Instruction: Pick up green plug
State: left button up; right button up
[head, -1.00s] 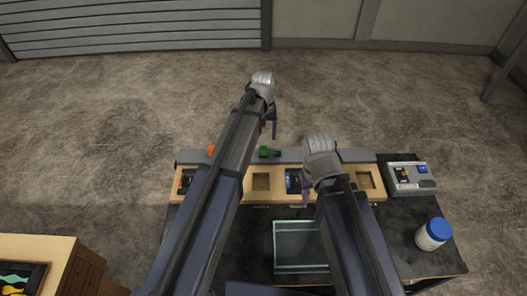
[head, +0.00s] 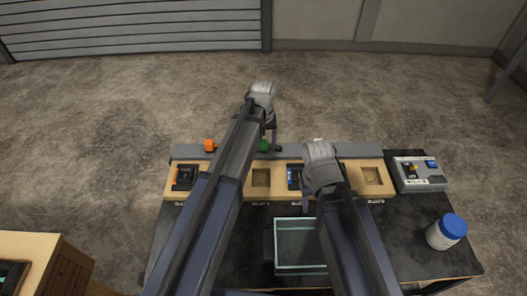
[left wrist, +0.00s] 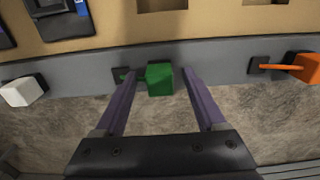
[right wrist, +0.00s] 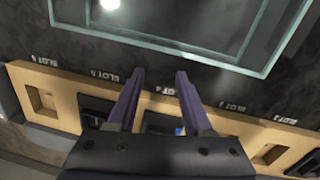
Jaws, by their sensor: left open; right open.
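The green plug (left wrist: 160,79) is a small green block on the grey rail (left wrist: 215,65), seen in the left wrist view. It lies between the two purple fingers of my left gripper (left wrist: 160,88), which is open, with a gap on each side. In the head view the green plug (head: 264,145) shows beside my left gripper (head: 269,134). My right gripper (right wrist: 158,82) is open and empty over the wooden slot board (right wrist: 68,90), near its labelled slots.
An orange plug (left wrist: 306,67) and a white plug (left wrist: 22,91) sit on the rail to either side. A glass-walled bin (head: 300,270) stands in front of the board. A blue-lidded jar (head: 446,232) and grey device (head: 420,175) are at the right.

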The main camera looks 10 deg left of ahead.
pick_arm(q)
jog(key=shift+f, duration=0.2)
grip_shut()
dwell(0.5)
